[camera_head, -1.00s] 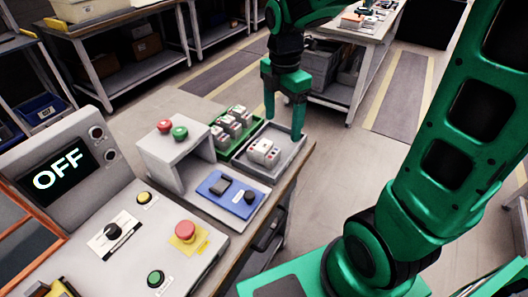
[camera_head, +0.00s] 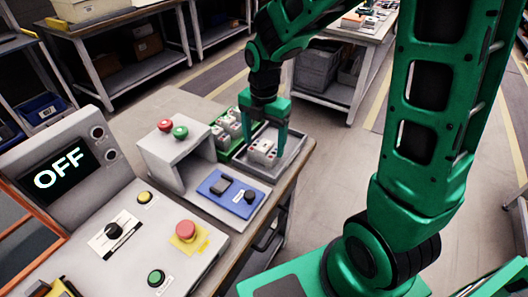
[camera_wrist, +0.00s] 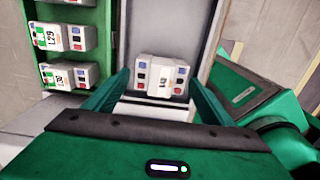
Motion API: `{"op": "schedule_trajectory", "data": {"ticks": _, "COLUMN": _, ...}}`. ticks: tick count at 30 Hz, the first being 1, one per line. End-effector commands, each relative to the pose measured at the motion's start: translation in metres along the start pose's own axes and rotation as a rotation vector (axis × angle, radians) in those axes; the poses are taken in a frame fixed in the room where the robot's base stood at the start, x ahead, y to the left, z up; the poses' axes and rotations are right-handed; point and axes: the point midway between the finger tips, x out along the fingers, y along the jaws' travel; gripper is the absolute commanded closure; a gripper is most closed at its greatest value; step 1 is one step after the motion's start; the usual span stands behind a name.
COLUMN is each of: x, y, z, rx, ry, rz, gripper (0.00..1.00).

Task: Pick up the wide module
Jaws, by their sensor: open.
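The wide module (camera_head: 262,151) is a white block with small coloured terminals, lying in the grey tray (camera_head: 256,170). In the wrist view the module (camera_wrist: 161,76) lies between and slightly beyond the fingertips, its label facing up. My gripper (camera_head: 264,146) is over the tray, pointing down, with its green fingers on either side of the module. In the wrist view my gripper (camera_wrist: 162,84) is open, with a finger left and right of the module. I cannot tell whether either finger touches it.
A green rack (camera_wrist: 80,17) with several narrower white modules (camera_wrist: 64,36) stands beside the tray. On the bench are a blue switch panel (camera_head: 228,194), a grey stand with red and green buttons (camera_head: 182,150), and a control panel showing OFF (camera_head: 58,169).

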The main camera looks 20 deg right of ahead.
Motion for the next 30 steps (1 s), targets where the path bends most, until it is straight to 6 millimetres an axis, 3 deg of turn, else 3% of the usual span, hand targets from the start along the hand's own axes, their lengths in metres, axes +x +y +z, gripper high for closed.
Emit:
{"op": "schedule_trajectory", "data": {"ticks": 6, "x": 0.029, "y": 0.000, "z": 0.001, "rx": 0.000, "ry": 0.001, "rz": -0.002, "gripper": 0.23}}
{"op": "schedule_trajectory", "data": {"ticks": 15, "x": 0.033, "y": 0.000, "z": 0.001, "rx": 0.001, "ry": -0.001, "rz": 0.000, "gripper": 0.23}}
{"op": "schedule_trajectory", "data": {"ticks": 16, "x": 0.033, "y": 0.000, "z": 0.001, "rx": 0.001, "ry": -0.001, "rz": 0.000, "gripper": 0.26}}
{"op": "schedule_trajectory", "data": {"ticks": 20, "x": 0.033, "y": 0.000, "z": 0.001, "rx": 0.001, "ry": -0.001, "rz": 0.000, "gripper": 0.57}}
{"op": "schedule_trajectory", "data": {"ticks": 21, "x": 0.033, "y": 0.000, "z": 0.001, "rx": 0.001, "ry": -0.001, "rz": 0.000, "gripper": 0.60}}
{"op": "schedule_trajectory", "data": {"ticks": 30, "x": 0.029, "y": 0.001, "z": 0.002, "rx": 0.001, "ry": -0.001, "rz": 0.001, "gripper": 0.60}}
